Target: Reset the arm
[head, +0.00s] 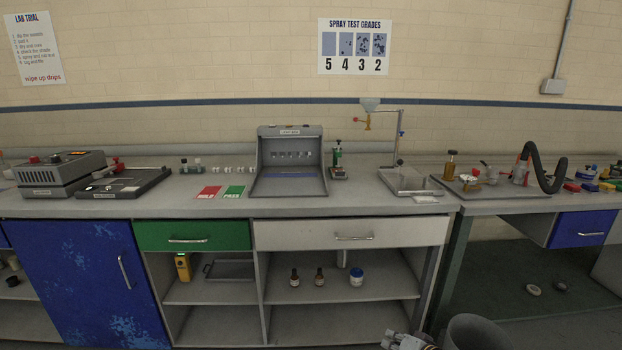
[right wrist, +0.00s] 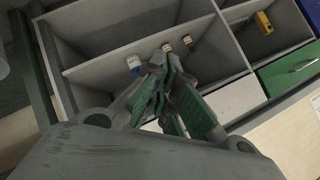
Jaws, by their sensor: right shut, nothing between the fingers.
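My right gripper (head: 390,339) shows at the bottom edge of the head view, in front of the open shelves below the bench, with only part of it in frame. In the right wrist view its green-padded fingers (right wrist: 172,72) are shut with nothing between them. They point towards the shelf and appear apart from the things on it. My left gripper is not in view.
The bench (head: 385,206) carries a light box (head: 290,185) and a spray stand (head: 400,150). Below are a white drawer (head: 300,234), a green drawer (head: 165,237), two brown bottles (head: 319,278) and a blue-lidded jar (head: 356,277). A blue door (head: 75,280) stands left.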

